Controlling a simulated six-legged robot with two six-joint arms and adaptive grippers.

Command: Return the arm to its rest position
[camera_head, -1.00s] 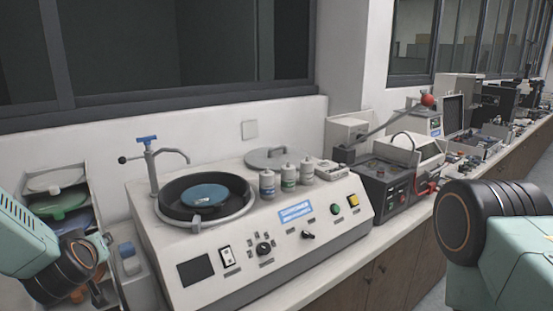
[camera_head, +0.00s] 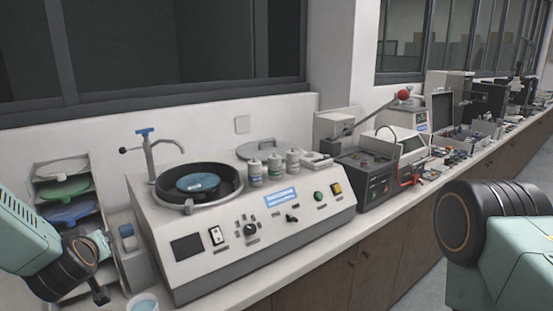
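My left arm comes in at the lower left, and its gripper (camera_head: 101,270) shows partly beside its dark wrist joint, in front of the shelf rack; its fingers are too small and turned away to read. My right arm stands at the lower right, with a large dark round joint and pale green link in view. Its gripper is out of view. The mounting press with the red-ball lever (camera_head: 376,172) stands on the counter in the middle right, apart from both arms. Its lever is raised toward the upper right.
A polishing machine (camera_head: 240,250) with a blue disc (camera_head: 198,186) and several bottles fills the counter ahead. A rack of coloured trays (camera_head: 64,190) stands at left, with a white cup (camera_head: 143,303) below. More equipment lines the counter toward the far right.

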